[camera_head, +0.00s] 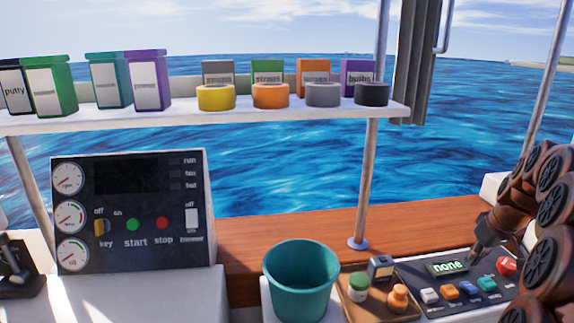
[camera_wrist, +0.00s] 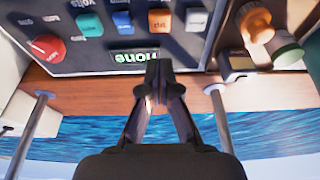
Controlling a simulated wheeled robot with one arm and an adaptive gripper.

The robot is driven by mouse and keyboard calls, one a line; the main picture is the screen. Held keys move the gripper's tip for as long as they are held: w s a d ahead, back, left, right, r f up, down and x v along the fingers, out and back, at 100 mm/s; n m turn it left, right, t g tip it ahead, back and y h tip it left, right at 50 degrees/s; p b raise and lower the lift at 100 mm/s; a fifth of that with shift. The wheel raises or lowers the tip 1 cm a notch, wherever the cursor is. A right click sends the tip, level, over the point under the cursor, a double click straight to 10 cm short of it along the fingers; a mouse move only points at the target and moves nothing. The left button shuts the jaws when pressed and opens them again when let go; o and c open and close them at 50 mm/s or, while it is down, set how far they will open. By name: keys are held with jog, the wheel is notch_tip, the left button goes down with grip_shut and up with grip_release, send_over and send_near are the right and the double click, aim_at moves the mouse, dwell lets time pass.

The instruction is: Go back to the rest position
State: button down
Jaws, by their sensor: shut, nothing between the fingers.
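My gripper (camera_head: 474,258) is at the right in the head view, above the back edge of a dark button panel (camera_head: 456,297). The panel's small display (camera_head: 447,267) reads "none". In the wrist view my gripper (camera_wrist: 158,68) is shut and empty, its fingertips together beside the display (camera_wrist: 135,57). I cannot tell whether the tips touch the panel. The panel carries a red knob (camera_head: 506,265) and several coloured buttons, which also show in the wrist view.
A teal bucket (camera_head: 301,284) stands left of a wooden tray (camera_head: 381,311) with small containers. A gauge panel (camera_head: 134,213) stands at the left. A white shelf (camera_head: 190,116) holds boxes and tape rolls. A pole (camera_head: 366,185) rises behind the tray.

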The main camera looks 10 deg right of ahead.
jog(key=s+a+r+g+p, duration=0.1)
jog(key=s+a+r+p, duration=0.1)
jog(key=a, duration=0.6)
jog(key=s+a+r+g+y+p, duration=0.1)
jog(key=s+a+r+p, duration=0.15)
jog(key=a, duration=0.65)
jog(key=s+a+r+p, duration=0.1)
jog(key=s+a+r, duration=0.1)
jog(key=a, duration=0.6)
jog(key=s+a+g+p, duration=0.1)
jog(key=s+a+p, duration=0.1)
jog(key=s+a, duration=0.2)
jog(key=s+a+r+g+p, duration=0.1)
jog(key=s+a, duration=0.3)
jog(key=s, duration=0.5)
jog(key=s+a+g+h+p, duration=0.1)
jog(key=s+a+p, duration=0.1)
jog(key=s, duration=0.5)
jog(key=shift+s+a+r+p, duration=0.25)
jog(key=shift+s+a+p, duration=0.15)
jog(key=shift+a, duration=0.5)
